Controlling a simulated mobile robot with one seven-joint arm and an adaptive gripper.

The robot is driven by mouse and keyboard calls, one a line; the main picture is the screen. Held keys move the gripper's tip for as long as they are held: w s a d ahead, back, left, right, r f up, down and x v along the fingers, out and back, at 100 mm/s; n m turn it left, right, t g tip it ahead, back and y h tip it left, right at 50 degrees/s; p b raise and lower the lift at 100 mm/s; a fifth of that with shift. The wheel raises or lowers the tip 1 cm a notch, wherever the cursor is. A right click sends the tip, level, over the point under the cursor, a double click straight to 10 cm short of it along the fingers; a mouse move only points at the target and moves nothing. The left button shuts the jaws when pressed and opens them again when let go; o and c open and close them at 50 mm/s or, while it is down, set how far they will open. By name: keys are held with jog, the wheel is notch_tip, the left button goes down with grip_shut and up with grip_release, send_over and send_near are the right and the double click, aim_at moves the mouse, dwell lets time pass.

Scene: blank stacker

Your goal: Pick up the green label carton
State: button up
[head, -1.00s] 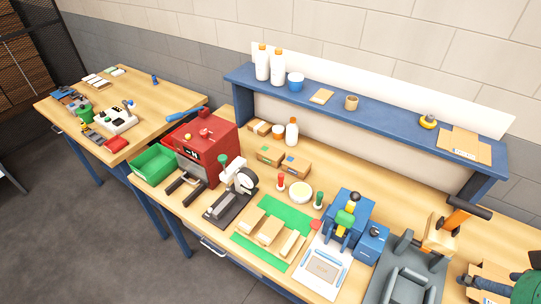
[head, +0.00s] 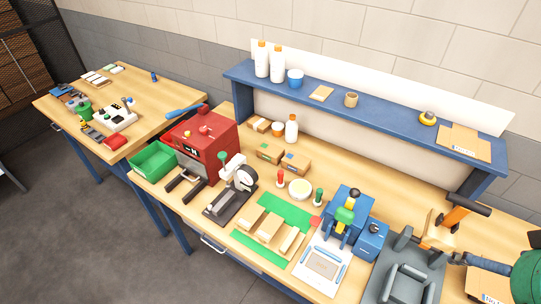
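The carton with a green label (head: 268,152) looks like the left one of two small brown cartons on the workbench, under the blue shelf. The other carton (head: 296,164) touches or nearly touches it on the right and seems to have a blue label. My gripper (head: 460,258) is at the far right, dark and small, beside the grey fixture and well away from both cartons. Its fingers are too small to tell whether they are open or shut. I see nothing clearly held in it.
A blue shelf (head: 365,108) with bottles overhangs the back of the bench. A red machine (head: 200,145), a black press stand (head: 232,190), blue machine (head: 348,210) and grey fixture (head: 408,280) crowd the front. A cardboard box (head: 488,287) lies below my arm.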

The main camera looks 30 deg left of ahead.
jog(key=w+a+r+g, duration=0.1)
jog(key=w+a, duration=0.9)
jog(key=w, duration=0.3)
jog(key=w+a+r, duration=0.2)
jog(key=w+a, duration=0.8)
jog(key=w, duration=0.4)
jog(key=b, duration=0.2)
send_over(270, 149)
jog(key=s, duration=0.5)
notch_tip(270, 149, down, 29)
jog(key=shift+s, duration=0.1)
jog(key=shift+f, duration=0.15)
jog(key=shift+b+x, duration=0.35)
jog(key=shift+x, duration=3.9)
